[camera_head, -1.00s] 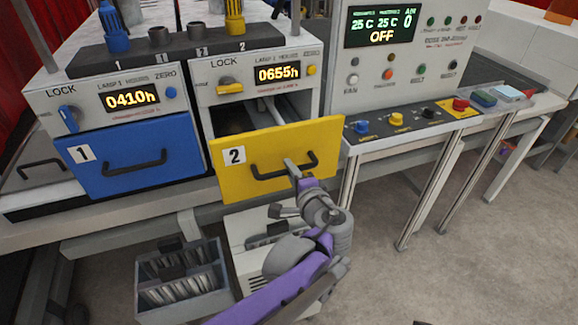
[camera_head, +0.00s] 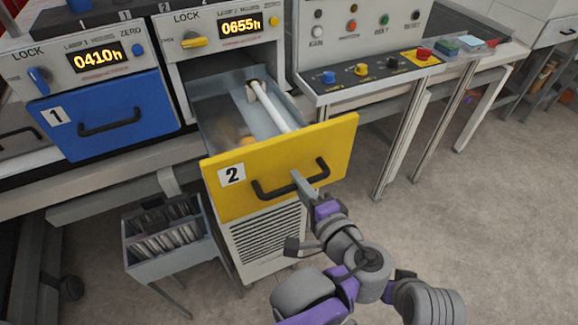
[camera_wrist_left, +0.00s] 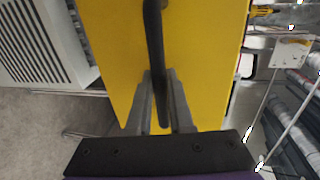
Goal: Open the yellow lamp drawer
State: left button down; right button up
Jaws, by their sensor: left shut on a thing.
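The yellow lamp drawer (camera_head: 325,145), marked 2, is pulled well out of its housing. A white tube-shaped lamp (camera_head: 272,107) lies inside it, with a small orange-yellow patch near the front that I cannot make out. My left gripper (camera_head: 303,186) is shut on the black handle (camera_head: 268,193) of the yellow drawer, near the handle's right end. In the left wrist view both fingers (camera_wrist_left: 162,105) lie on either side of the dark handle bar (camera_wrist_left: 155,50), in front of the yellow panel (camera_wrist_left: 205,50). My right gripper is not in view.
The blue drawer (camera_head: 75,140), marked 1, is closed to the left. A grey bin of flat items (camera_head: 190,255) and a white vented box (camera_head: 275,245) stand below. A button console (camera_head: 385,75) is to the right. Grey floor (camera_head: 480,200) at the right is clear.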

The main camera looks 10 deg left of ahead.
pick_arm(q)
jog(key=shift+f+v, duration=0.1)
jog(key=shift+v, duration=0.45)
jog(key=shift+f+v, duration=0.15)
jog(key=shift+v, duration=0.45)
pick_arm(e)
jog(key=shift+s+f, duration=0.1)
pick_arm(q)
jog(key=c, duration=0.8)
grip_release()
jog(key=shift+w, duration=0.1)
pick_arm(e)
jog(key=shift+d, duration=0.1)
